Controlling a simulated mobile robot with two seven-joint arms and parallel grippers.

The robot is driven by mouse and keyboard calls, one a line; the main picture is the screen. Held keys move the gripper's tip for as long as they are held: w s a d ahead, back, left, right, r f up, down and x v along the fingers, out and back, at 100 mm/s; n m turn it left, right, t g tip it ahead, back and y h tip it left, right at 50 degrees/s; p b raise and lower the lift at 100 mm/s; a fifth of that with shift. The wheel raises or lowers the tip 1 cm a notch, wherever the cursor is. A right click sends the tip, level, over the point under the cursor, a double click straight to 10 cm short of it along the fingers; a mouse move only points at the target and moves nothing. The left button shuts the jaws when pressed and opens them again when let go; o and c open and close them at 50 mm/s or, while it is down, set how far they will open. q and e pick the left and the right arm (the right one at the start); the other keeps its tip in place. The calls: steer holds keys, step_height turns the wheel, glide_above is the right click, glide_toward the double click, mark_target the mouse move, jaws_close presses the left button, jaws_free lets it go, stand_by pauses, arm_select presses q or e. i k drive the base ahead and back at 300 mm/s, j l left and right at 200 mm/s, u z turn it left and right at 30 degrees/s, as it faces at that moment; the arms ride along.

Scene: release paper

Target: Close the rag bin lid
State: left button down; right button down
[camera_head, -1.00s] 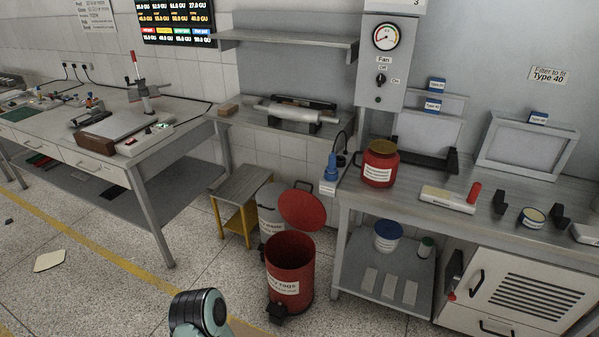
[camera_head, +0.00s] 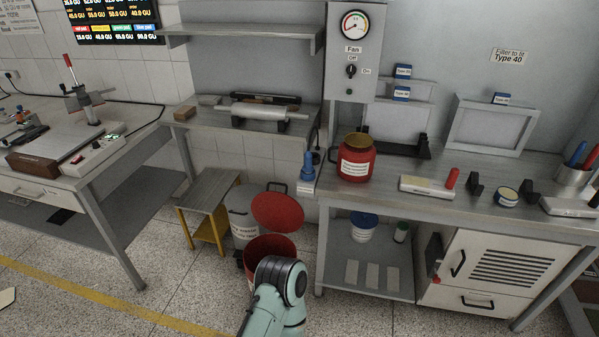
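The red rag bin (camera_head: 266,246) stands on the floor left of the workbench, open at the top. Its round red lid (camera_head: 278,212) is raised and tilted back behind the opening. Part of one of my arms, pale green with a dark joint, covers the bin's front and lower right. I cannot tell which arm it is. No gripper shows, so what either one holds is hidden.
A grey waste bin (camera_head: 243,229) stands close behind the rag bin. A small stool with yellow legs (camera_head: 208,208) is to its left. The workbench (camera_head: 385,197) with a lower shelf is to the right.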

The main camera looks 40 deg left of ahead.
mark_target(278, 212)
steer(key=j+z, duration=0.3)
steer(key=j, duration=0.25)
steer(key=k+j+z, duration=0.1)
steer(key=j+z, duration=0.2)
steer(key=j, duration=0.2)
steer(key=k+j, duration=0.1)
steer(key=j, duration=0.25)
steer(key=j+z, duration=0.15)
steer(key=j, duration=0.25)
steer(key=k+j, duration=0.15)
steer(key=j, duration=0.2)
steer(key=k+j+z, duration=0.1)
steer(key=j, duration=0.25)
steer(key=k+j, duration=0.15)
steer(key=j, duration=0.2)
steer(key=k+j+z, duration=0.15)
steer(key=j, duration=0.2)
steer(key=i, duration=0.05)
